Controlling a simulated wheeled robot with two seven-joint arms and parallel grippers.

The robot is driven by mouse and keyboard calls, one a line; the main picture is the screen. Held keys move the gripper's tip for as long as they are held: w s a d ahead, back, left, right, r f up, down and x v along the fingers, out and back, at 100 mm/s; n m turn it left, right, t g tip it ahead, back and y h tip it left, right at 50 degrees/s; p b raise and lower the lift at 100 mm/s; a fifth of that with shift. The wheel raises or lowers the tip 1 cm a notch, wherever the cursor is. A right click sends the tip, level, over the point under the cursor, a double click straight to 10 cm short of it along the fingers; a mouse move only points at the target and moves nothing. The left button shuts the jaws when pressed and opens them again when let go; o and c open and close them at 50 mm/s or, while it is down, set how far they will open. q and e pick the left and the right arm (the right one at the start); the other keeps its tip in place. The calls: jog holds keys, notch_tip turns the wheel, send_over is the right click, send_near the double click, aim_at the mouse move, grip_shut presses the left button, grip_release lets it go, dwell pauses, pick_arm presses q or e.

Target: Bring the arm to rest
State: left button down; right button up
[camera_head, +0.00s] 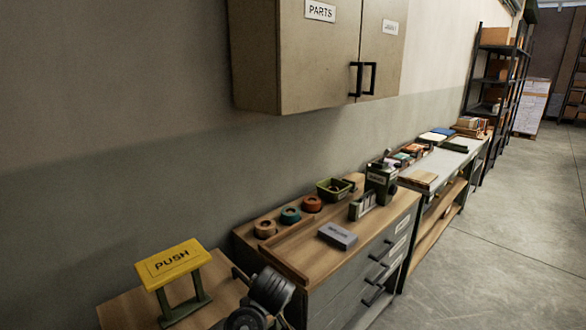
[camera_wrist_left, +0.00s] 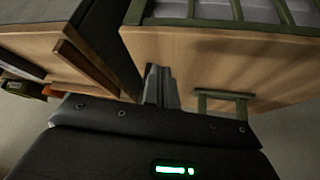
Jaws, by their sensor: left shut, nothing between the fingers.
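My left arm (camera_head: 268,292) enters at the bottom of the head view, in front of the yellow PUSH stand's table and the drawer cabinet. In the left wrist view my left gripper (camera_wrist_left: 161,84) is shut and empty, its two fingers together. A wooden table top lies beyond the fingers on the right, and another wooden surface on the left. In the head view the gripper's fingers are too dark and small to make out clearly. My right gripper is not in view.
The yellow PUSH sign (camera_head: 172,262) stands on green legs on a wooden table (camera_head: 125,310) left of my arm. A drawer cabinet (camera_head: 350,268) carries tape rolls, a grey box (camera_head: 338,236) and a green bin (camera_head: 334,189). A wall cabinet (camera_head: 310,60) hangs above. The floor at right is clear.

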pick_arm(q)
jog(key=s+a+f+m+g+h, duration=0.1)
jog(key=s+a+f+m+h, duration=0.1)
jog(key=s+f, duration=0.5)
jog(key=s+a+f+m+g+h, duration=0.15)
jog(key=s+f, duration=0.25)
jog(key=s, duration=0.6)
jog(key=s+a+f+m, duration=0.1)
jog(key=s+a+m, duration=0.1)
jog(key=s+a, duration=0.6)
jog(key=s+a+m, duration=0.2)
jog(key=s+a, duration=0.2)
jog(key=s, duration=0.7)
notch_tip(320, 180, down, 28)
jog(key=s+g, duration=0.1)
jog(key=s, duration=0.1)
jog(key=s+a+f+g, duration=0.1)
jog(key=s+a+f, duration=0.2)
jog(key=s+f, duration=1)
jog(key=s+y, duration=0.1)
jog(key=s, duration=0.1)
jog(key=shift+s+f, duration=0.2)
jog(key=shift+s, duration=0.15)
